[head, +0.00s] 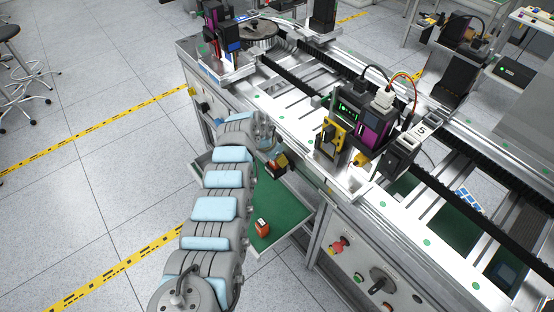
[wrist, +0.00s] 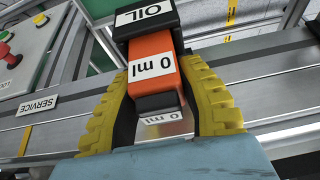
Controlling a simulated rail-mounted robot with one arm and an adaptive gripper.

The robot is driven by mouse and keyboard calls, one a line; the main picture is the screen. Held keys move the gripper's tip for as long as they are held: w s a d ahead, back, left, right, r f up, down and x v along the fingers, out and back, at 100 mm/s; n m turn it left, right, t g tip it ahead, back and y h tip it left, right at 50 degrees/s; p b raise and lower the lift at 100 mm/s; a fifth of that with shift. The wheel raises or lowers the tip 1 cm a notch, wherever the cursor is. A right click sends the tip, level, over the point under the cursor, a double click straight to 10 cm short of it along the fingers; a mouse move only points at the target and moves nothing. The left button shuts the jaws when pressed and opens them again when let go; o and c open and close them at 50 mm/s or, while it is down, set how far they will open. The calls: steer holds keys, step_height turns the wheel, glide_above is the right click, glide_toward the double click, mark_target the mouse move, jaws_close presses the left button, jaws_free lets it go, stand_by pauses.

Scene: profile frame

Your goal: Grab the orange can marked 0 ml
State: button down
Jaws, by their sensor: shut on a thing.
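The orange can marked 0 ml (wrist: 152,72) sits between the two yellow fingers of my gripper (wrist: 160,78) in the wrist view. Its black part, with a white OIL label (wrist: 145,17), is at the far end, and a smaller dark part is nearest the palm. My gripper is shut on the can. In the head view my gripper (head: 279,163) is held above the green-floored drawer, close to the workbench side. The can is small and mostly hidden there.
Another orange can (head: 262,228) stands in the open green drawer (head: 284,213). The workbench's metal side rail (wrist: 45,135) runs close behind my gripper. A control panel with knobs (head: 375,275) is at the right.

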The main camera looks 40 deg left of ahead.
step_height(320, 180, up, 18)
steer(key=p, duration=0.1)
stand_by(0.5)
stand_by(0.4)
